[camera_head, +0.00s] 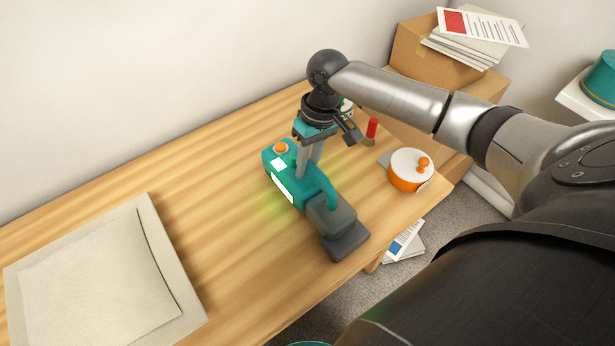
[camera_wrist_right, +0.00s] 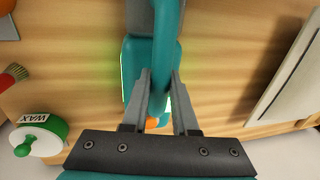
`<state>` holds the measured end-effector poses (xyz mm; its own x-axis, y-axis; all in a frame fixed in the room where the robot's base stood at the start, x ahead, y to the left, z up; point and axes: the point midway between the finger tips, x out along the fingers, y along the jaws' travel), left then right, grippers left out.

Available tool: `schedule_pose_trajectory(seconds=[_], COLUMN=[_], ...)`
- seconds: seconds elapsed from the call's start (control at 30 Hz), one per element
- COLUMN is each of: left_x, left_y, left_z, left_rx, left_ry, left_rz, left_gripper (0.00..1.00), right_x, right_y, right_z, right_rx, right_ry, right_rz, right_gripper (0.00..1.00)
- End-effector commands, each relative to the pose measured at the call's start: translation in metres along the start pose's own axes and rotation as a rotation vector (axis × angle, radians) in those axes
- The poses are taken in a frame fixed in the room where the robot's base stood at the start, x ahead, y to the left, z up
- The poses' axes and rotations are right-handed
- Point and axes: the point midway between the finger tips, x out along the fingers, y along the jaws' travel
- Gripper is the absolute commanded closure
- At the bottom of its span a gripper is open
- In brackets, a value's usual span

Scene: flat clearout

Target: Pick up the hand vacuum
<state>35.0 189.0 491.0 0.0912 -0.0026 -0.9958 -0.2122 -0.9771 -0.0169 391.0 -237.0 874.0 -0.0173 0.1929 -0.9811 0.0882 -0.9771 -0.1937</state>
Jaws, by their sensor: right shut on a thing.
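The hand vacuum (camera_head: 318,190) is teal with a dark grey nozzle and an orange button. It lies on the wooden table, its nozzle pointing to the table's front edge. My right gripper (camera_head: 303,172) comes down on it from above and is shut on its teal handle. In the right wrist view the fingers (camera_wrist_right: 160,78) stand on both sides of the handle (camera_wrist_right: 167,40). The vacuum appears to rest on the table; I cannot tell whether there is any gap below it. My left gripper is not in view.
An orange pot with a white lid (camera_head: 408,166) and a red-handled brush (camera_head: 372,128) stand right of the vacuum. A tin marked WAX (camera_wrist_right: 42,133) is nearby. A pale framed panel (camera_head: 90,280) lies at left. A cardboard box (camera_head: 425,55) holds papers. The table between panel and vacuum is clear.

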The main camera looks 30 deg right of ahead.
Motion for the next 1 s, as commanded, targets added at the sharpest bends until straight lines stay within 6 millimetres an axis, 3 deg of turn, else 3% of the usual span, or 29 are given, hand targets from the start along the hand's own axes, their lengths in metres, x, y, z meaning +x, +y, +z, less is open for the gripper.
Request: schedule_pose_trajectory(seconds=[0.23,0.37,0.8,1.0], left_x=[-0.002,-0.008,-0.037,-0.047], left_y=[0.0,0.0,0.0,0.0], left_z=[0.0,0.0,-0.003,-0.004], left_rx=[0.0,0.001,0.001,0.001], left_ry=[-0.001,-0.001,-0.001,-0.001], left_rz=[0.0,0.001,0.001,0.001], left_gripper=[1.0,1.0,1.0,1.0], right_x=[-0.008,-0.025,-0.132,-0.171], right_y=[-0.002,-0.005,-0.026,-0.034], right_z=[-0.002,-0.003,-0.003,-0.002], right_rx=[-0.001,-0.002,-0.003,-0.002], right_ry=[0.007,0.009,0.01,0.009], right_rz=[-0.001,-0.001,-0.002,-0.002], right_gripper=[1.0,1.0,1.0,1.0])
